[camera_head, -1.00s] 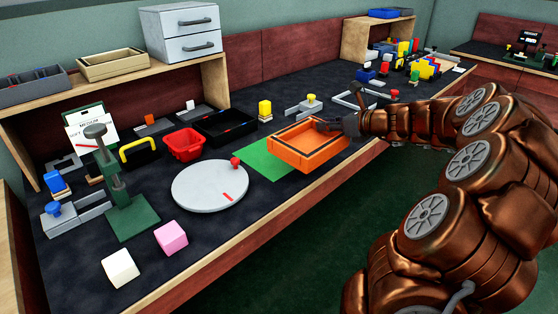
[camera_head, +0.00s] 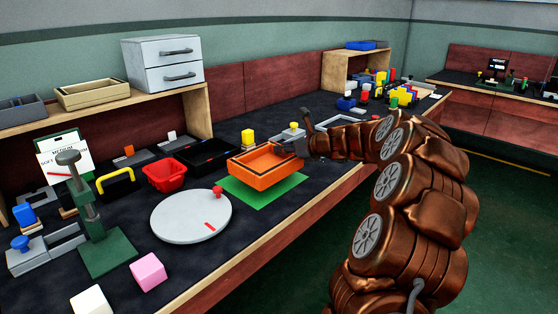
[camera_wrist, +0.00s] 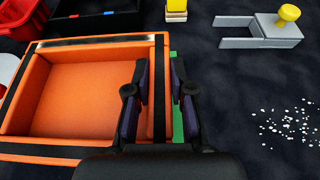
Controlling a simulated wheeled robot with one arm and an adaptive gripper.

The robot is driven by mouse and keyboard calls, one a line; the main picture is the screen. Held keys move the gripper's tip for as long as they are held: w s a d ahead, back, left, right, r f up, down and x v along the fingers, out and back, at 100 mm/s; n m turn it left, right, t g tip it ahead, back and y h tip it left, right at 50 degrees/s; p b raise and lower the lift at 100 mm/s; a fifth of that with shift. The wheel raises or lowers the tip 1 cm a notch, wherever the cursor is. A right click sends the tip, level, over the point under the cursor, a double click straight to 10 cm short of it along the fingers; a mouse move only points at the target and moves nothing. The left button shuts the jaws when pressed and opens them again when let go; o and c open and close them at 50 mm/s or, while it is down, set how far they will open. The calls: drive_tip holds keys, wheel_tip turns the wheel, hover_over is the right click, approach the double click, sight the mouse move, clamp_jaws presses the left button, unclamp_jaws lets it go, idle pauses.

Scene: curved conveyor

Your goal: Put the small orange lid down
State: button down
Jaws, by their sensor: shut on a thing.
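The small orange lid (camera_head: 262,180) looks like a shallow open tray with dark bands on its rim. It is over the green mat (camera_head: 262,203), its open side up; a small gap may lie under it, but I cannot tell for certain. My gripper (camera_head: 292,147) holds it at its right wall. In the wrist view, the fingers of my gripper (camera_wrist: 160,72) straddle the right wall of the orange lid (camera_wrist: 85,95). A strip of the green mat (camera_wrist: 177,125) shows beside that wall. The lid's underside is hidden.
A white round disc (camera_head: 185,220) with a red knob lies left of the mat. A red bin (camera_head: 165,177) and a black tray (camera_head: 207,158) stand behind. A grey fork-shaped part (camera_wrist: 262,32) and white specks (camera_wrist: 290,122) lie to the right in the wrist view.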

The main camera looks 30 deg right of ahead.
sight(278, 157)
drive_tip(key=shift+x, duration=0.8)
drive_tip(key=f+b, duration=0.2)
drive_tip(key=f, duration=0.1)
drive_tip(key=shift+w+a+f, duration=0.1)
drive_tip(key=shift+w+a, duration=0.1)
drive_tip(key=shift+w, duration=0.15)
drive_tip(key=c, duration=1)
unclamp_jaws()
drive_tip(key=p+v, duration=0.3)
drive_tip(key=v, duration=0.8)
drive_tip(key=shift+s+d+r, duration=0.15)
drive_tip(key=shift+s+r, duration=0.1)
drive_tip(key=shift+s, duration=0.25)
